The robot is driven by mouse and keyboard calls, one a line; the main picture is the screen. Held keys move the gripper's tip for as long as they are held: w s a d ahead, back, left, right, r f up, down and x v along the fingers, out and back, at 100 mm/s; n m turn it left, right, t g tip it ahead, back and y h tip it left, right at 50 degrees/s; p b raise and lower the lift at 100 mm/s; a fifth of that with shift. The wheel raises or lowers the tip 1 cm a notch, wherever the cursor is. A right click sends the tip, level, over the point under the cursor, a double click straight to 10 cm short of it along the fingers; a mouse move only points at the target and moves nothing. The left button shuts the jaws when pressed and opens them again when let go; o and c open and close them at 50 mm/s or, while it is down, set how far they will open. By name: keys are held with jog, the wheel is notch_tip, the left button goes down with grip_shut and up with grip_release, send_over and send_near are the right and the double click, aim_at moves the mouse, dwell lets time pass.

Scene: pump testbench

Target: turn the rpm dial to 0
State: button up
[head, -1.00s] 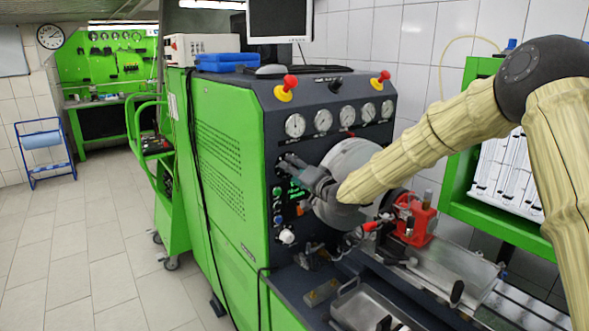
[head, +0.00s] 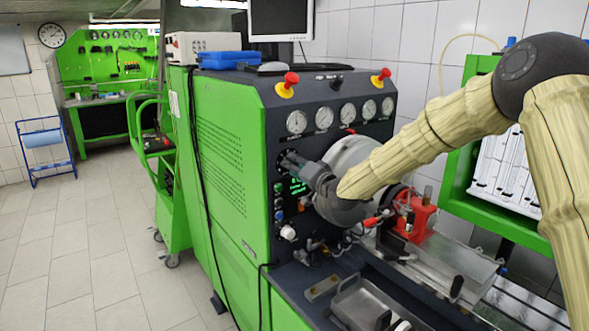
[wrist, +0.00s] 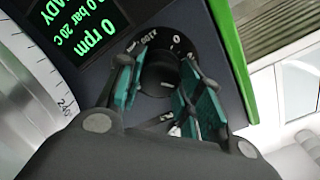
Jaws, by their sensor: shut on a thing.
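The rpm dial (wrist: 158,75) is a round black knob on the dark panel, with white numbers around it; a 0 and what looks like 1100 are readable. My gripper (wrist: 158,88) has its two teal-padded fingers on either side of the dial, closed on it. In the wrist view the display (wrist: 90,35) reads "0 rpm". The dial's pointer cannot be made out.
A large grey round disc with a scale (wrist: 35,95) is close beside my gripper. Several gauges (head: 323,117) and red mushroom buttons (head: 287,84) are above. A red fixture (head: 414,216) and metal tray (head: 365,303) are on the bench.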

jog(key=shift+d+f+n+y+b, duration=0.1)
jog(key=shift+f+n+y+b, duration=0.1)
jog(key=shift+n+b, duration=3.6)
jog(key=shift+f+n+y+b, duration=0.1)
jog(key=shift+f+n+b, duration=0.05)
jog(key=shift+n+b, duration=3.6)
jog(key=shift+n, duration=0.45)
jog(key=o, duration=1)
jog(key=shift+s+d+r, duration=0.1)
jog(key=shift+d+r, duration=0.05)
jog(key=shift+r, duration=0.05)
jog(key=shift+o, duration=0.2)
